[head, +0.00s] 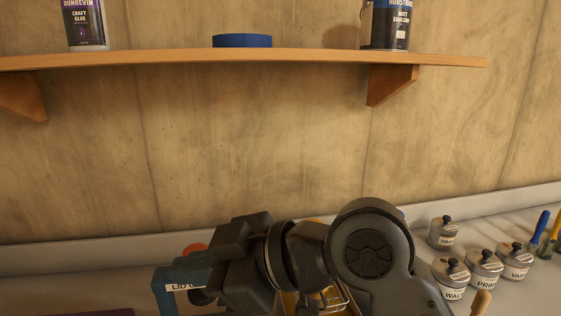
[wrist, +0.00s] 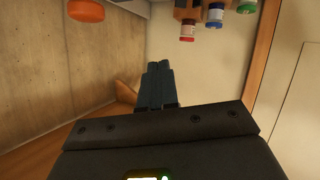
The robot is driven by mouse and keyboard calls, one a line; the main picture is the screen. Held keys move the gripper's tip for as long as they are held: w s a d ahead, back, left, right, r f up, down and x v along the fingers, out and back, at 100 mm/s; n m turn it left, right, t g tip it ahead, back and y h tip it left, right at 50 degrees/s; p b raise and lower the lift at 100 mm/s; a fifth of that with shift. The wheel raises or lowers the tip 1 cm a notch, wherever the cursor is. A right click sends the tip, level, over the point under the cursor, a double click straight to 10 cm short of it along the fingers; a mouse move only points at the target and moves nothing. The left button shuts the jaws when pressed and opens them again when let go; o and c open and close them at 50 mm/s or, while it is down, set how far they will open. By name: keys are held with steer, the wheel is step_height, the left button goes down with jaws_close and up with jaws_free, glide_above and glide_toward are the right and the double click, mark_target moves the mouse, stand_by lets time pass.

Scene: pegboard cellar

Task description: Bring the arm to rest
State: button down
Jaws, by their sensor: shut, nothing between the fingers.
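My arm (head: 370,255) reaches across the lower middle of the head view, bent over the bench. In the wrist view my gripper (wrist: 160,85) shows its two dark fingers close together, with nothing between them. The fingers are in front of a concrete wall and a pale surface and appear to touch nothing.
A wooden shelf (head: 300,57) holds a craft glue bottle (head: 87,25), a blue round item (head: 242,41) and an emulsion can (head: 386,25). Several lidded pots (head: 484,267) stand at right. Colour-capped bottles (wrist: 188,30) show in the wrist view.

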steer(key=s+d+f+m+t+h, duration=0.3)
steer(key=s+d+f+m+t, duration=0.25)
steer(key=d+f+m, duration=0.3)
steer(key=s+d+f+m+t+h, duration=0.4)
steer(key=d+f+m+t, duration=0.25)
steer(key=f+m, duration=0.2)
steer(key=s+d+h, duration=0.3)
steer(key=s+d, duration=0.5)
steer(key=s, duration=0.3)
steer(key=s+d+m+h+b, duration=0.1)
steer(key=s+d+h, duration=0.2)
steer(key=s+d, duration=0.6)
steer(key=v, duration=0.3)
steer(key=shift+f, duration=0.4)
